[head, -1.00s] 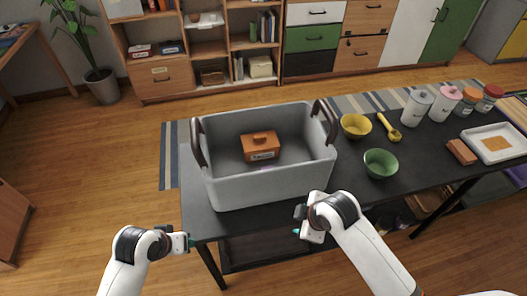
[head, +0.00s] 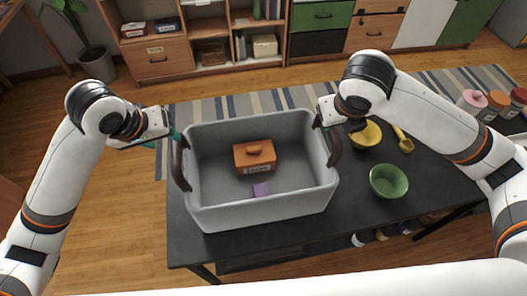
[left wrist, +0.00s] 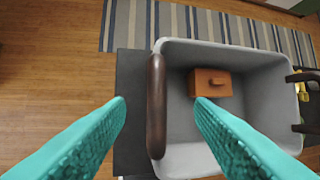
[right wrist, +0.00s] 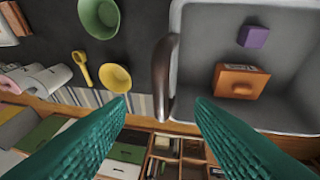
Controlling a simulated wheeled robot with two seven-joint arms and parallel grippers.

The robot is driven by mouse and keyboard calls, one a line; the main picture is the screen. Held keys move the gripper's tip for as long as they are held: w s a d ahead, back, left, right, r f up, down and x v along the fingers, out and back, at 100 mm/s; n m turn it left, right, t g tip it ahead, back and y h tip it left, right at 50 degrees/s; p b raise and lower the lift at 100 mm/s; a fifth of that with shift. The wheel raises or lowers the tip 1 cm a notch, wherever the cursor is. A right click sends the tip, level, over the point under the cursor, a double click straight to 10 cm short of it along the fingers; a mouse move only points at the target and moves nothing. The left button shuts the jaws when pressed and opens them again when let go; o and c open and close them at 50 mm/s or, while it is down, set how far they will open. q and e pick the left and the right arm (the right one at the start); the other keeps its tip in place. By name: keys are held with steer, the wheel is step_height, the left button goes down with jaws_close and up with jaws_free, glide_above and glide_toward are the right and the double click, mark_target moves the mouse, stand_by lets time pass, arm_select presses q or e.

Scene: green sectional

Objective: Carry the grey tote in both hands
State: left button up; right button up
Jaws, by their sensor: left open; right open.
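The grey tote (head: 262,213) stands upright on the black table, with an orange box (head: 254,156) and a small purple block (head: 261,189) inside. Its brown left handle (head: 180,163) and right handle (head: 333,143) stick up at the two ends. My left gripper (head: 174,137) is open at the left handle; in the left wrist view its teal fingers lie either side of that handle (left wrist: 156,105). My right gripper (head: 322,122) is open at the right handle; in the right wrist view its fingers lie either side of that handle (right wrist: 163,75). Contact cannot be told.
A yellow bowl (head: 367,134), a yellow scoop (head: 403,140) and a green bowl (head: 388,181) are on the black table (head: 300,232) right of the tote. Canisters (head: 490,104) stand farther right. A striped rug (head: 240,105) and shelves (head: 208,48) lie beyond.

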mark_target(180, 150)
arm_select(q)
steer(key=shift+w+r, duration=0.1)
steer(key=shift+r, duration=0.05)
steer(key=x, duration=1.1)
steer(key=shift+s+a+f, duration=0.15)
steer(key=shift+s+f, duration=0.1)
steer(key=shift+s, duration=0.1)
arm_select(e)
steer(key=x, duration=1)
steer(key=shift+f, duration=0.45)
arm_select(q)
steer(key=shift+c, duration=0.2)
arm_select(e)
steer(key=shift+c, duration=0.2)
arm_select(q)
jaws_close()
arm_select(e)
jaws_close()
